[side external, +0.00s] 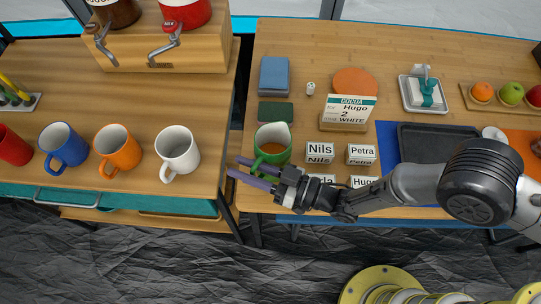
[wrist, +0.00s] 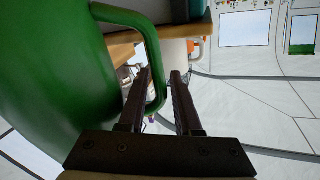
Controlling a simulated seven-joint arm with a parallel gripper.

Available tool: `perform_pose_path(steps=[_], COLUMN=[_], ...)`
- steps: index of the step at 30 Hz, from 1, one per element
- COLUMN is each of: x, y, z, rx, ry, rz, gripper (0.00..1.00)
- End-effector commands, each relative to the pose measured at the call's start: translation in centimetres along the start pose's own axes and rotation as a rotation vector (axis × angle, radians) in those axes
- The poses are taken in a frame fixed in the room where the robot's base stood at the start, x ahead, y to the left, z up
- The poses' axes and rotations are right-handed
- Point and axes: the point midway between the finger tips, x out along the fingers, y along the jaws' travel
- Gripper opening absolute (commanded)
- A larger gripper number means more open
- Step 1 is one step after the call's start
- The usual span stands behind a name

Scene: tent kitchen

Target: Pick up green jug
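The green jug (side external: 272,143) stands upright near the left edge of the right-hand table, with something orange-brown inside. In the wrist view the jug (wrist: 60,70) fills the left side, and its handle (wrist: 152,45) curves down to between my fingers. My gripper (side external: 234,167) is open at the near side of the jug, its two purple-grey fingers pointing left. In the wrist view the gripper (wrist: 162,74) shows a gap between its fingers, with the lower handle in line with it. Whether either finger touches the handle cannot be told.
Name cards (side external: 320,152) stand close right of the jug. A dark green block (side external: 275,113) and a blue one (side external: 273,74) lie behind it. A white mug (side external: 177,150), an orange mug (side external: 118,147) and a blue mug (side external: 63,144) stand on the left table, across a gap.

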Motion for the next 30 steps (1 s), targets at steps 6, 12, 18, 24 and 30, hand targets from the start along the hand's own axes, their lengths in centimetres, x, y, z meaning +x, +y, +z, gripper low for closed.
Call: perform_pose_path(steps=[6, 12, 18, 24, 30], x=[1.23, 1.20, 1.19, 1.19, 1.19], y=[-0.01, -0.01, -0.02, -0.01, -0.01], z=[0.05, 0.03, 0.01, -0.01, -0.03], rx=[0.000, 0.000, 0.000, -0.001, -0.001], ry=[-0.001, -0.001, 0.000, 0.000, 0.001], rz=[0.000, 0.000, 0.000, 0.000, 0.000], gripper=[0.33, 0.25, 0.00, 0.00, 0.00])
